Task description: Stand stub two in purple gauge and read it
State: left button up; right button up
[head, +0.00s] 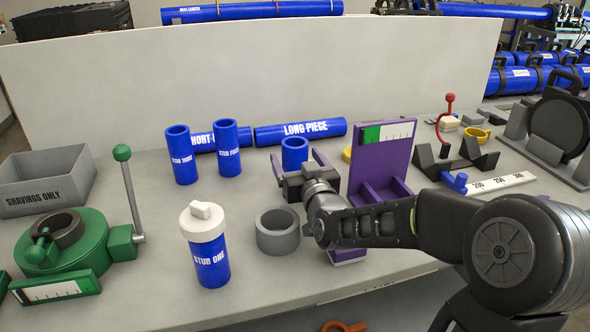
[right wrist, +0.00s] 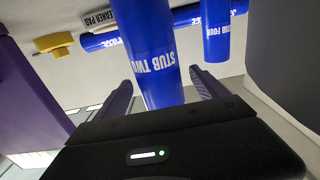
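Stub two (head: 295,150) is a blue tube standing upright on the bench, partly hidden behind my right gripper in the head view. Its label reads in the right wrist view (right wrist: 152,45), where it appears upside down. My right gripper (head: 297,162) is open, its two fingers pointing at the stub. In the right wrist view the stub lies between the fingers (right wrist: 162,80), with gaps showing at the sides. The purple gauge (head: 386,150) stands to the right of the gripper, with a green and white scale on its upright plate. My forearm hides part of its base. My left gripper is out of view.
Stub one (head: 210,262) with a white cap, a grey ring (head: 277,232) and a green clamp tool (head: 70,245) stand in front and left. Stub three (head: 182,155), stub four (head: 227,150) and the long piece (head: 300,132) are behind. A black cradle (head: 455,160) is right.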

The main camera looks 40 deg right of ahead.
grip_shut()
dwell(0.8)
jog(key=shift+r, duration=0.15)
notch_tip(320, 180, up, 28)
jog(key=p, duration=0.7)
jog(key=shift+p, duration=0.4)
